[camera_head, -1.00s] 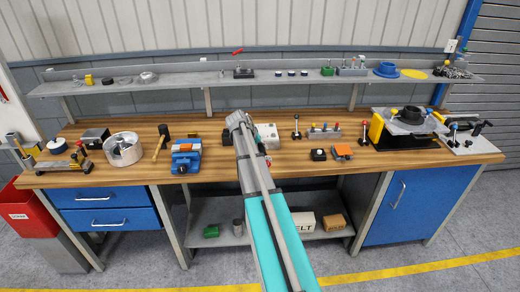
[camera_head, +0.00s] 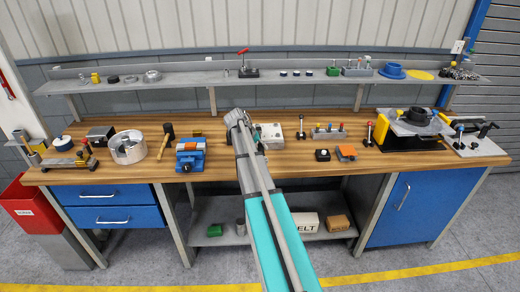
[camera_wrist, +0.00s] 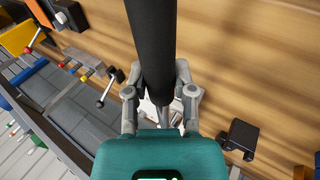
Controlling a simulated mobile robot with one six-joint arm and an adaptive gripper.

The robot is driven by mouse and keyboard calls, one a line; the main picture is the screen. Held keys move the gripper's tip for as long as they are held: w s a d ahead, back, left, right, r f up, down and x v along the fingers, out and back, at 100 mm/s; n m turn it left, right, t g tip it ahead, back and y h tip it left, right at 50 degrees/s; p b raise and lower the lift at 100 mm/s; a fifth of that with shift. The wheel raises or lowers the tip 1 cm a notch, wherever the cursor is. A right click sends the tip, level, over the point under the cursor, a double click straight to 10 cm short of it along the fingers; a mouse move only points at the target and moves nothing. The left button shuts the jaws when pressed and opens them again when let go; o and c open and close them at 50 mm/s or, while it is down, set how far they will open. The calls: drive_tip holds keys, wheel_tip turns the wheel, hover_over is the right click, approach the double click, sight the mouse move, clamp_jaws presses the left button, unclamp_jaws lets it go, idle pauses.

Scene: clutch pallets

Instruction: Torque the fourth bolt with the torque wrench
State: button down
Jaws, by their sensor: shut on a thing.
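My gripper (camera_wrist: 160,98) is shut on a thick black shaft, which I take to be the torque wrench (camera_wrist: 152,35). The shaft runs from between the fingers to the top of the wrist view. In the head view my gripper (camera_head: 237,118) is above the middle of the bench, and my arm hides what it holds. The clutch assembly (camera_head: 412,124) sits on a black and yellow fixture at the right end of the bench, well apart from my gripper. Its bolts are too small to tell apart.
The wooden bench (camera_head: 245,178) carries a blue vise (camera_head: 190,155), a steel ring (camera_head: 127,147) and a mallet (camera_head: 166,140) left of my arm. A white box (camera_head: 271,136) and a rack of small tools (camera_head: 328,132) stand right of it. A grey shelf (camera_head: 210,79) runs behind.

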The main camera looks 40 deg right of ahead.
drive_tip(key=shift+w+a, duration=0.15)
drive_tip(key=shift+w+a+m+g, duration=0.45)
drive_tip(key=shift+a+m, duration=0.2)
drive_tip(key=shift+m, duration=0.15)
drive_tip(key=shift+w+a, duration=0.15)
drive_tip(key=shift+a, duration=0.05)
idle(0.3)
drive_tip(key=shift+w+a+m+g+y, duration=0.35)
drive_tip(key=shift+w+a+m, duration=0.3)
drive_tip(key=shift+m, duration=0.15)
idle(0.4)
drive_tip(key=shift+w+a+m, duration=0.4)
drive_tip(key=shift+w, duration=0.05)
drive_tip(key=shift+s+d+n, duration=0.3)
drive_tip(key=shift+s, duration=0.05)
idle(0.5)
drive_tip(key=shift+r, duration=0.2)
